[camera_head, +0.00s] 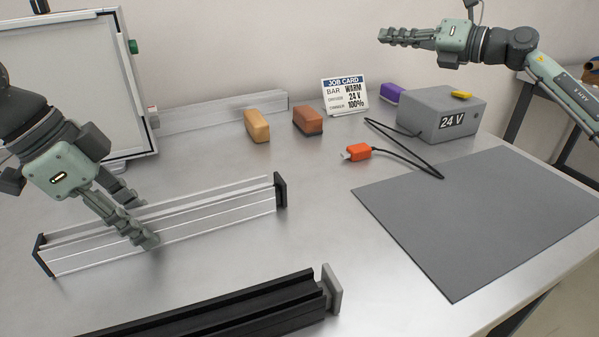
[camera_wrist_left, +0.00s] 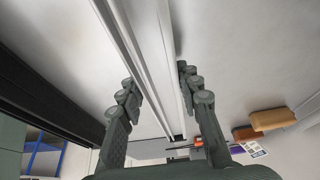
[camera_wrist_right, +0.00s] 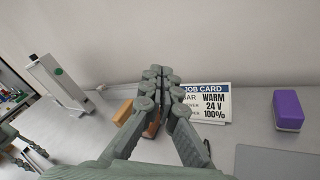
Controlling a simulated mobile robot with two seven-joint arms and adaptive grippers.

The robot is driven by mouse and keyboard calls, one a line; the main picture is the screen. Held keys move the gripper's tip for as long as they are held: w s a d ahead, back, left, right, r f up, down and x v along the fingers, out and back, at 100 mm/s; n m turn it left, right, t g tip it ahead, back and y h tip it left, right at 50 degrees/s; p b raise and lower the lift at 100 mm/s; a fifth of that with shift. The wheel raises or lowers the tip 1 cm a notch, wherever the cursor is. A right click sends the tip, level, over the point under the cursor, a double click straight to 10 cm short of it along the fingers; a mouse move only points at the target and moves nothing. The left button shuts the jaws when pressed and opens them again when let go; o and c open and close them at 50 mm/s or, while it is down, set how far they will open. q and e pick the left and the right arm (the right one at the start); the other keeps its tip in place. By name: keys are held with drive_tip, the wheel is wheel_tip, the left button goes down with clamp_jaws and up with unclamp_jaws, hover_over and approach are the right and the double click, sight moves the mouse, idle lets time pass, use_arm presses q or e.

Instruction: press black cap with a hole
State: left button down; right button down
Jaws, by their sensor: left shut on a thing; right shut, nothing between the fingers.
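A silver slotted bar (camera_head: 200,225) lies on the table with a black cap at each end. The right cap (camera_head: 281,190) is a dark plate standing at the bar's right end; the left cap (camera_head: 42,255) is at the near-left end. A hole cannot be made out clearly in either. My left gripper (camera_head: 143,221) straddles the bar left of its middle and is shut on it. In the left wrist view the bar (camera_wrist_left: 150,60) runs between its fingers. My right gripper (camera_head: 384,37) is shut and empty, raised high at the back, well away from the bar.
A black bar (camera_head: 220,312) with a grey end plate (camera_head: 331,288) lies in front. Behind stand tan (camera_head: 257,126) and brown (camera_head: 308,121) blocks, a job card (camera_head: 344,96) and a grey 24 V box (camera_head: 440,110) cabled to an orange plug (camera_head: 357,152). A grey mat (camera_head: 470,220) lies right.

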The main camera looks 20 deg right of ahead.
sight(280, 190)
drive_tip(key=s+a+f+n+g+y, duration=0.2)
drive_tip(key=s+a+f+n+g, duration=0.15)
drive_tip(key=a+n, duration=0.2)
drive_tip(key=s+a+f+n+g+y, duration=0.1)
drive_tip(key=s+a+f+n+g, duration=0.15)
drive_tip(key=a+n+g, duration=0.3)
drive_tip(key=s+a+f+n+g+h, duration=0.1)
drive_tip(key=s+a+f+n+g, duration=0.3)
drive_tip(key=s+n, duration=0.4)
drive_tip(key=a+g, duration=0.1)
drive_tip(key=g, duration=0.1)
drive_tip(key=shift+s+n+g+h, duration=0.35)
drive_tip(key=shift+n+g+h, duration=0.05)
drive_tip(key=x, duration=1)
drive_tip(key=a, duration=0.3)
drive_tip(key=shift+a, duration=0.55)
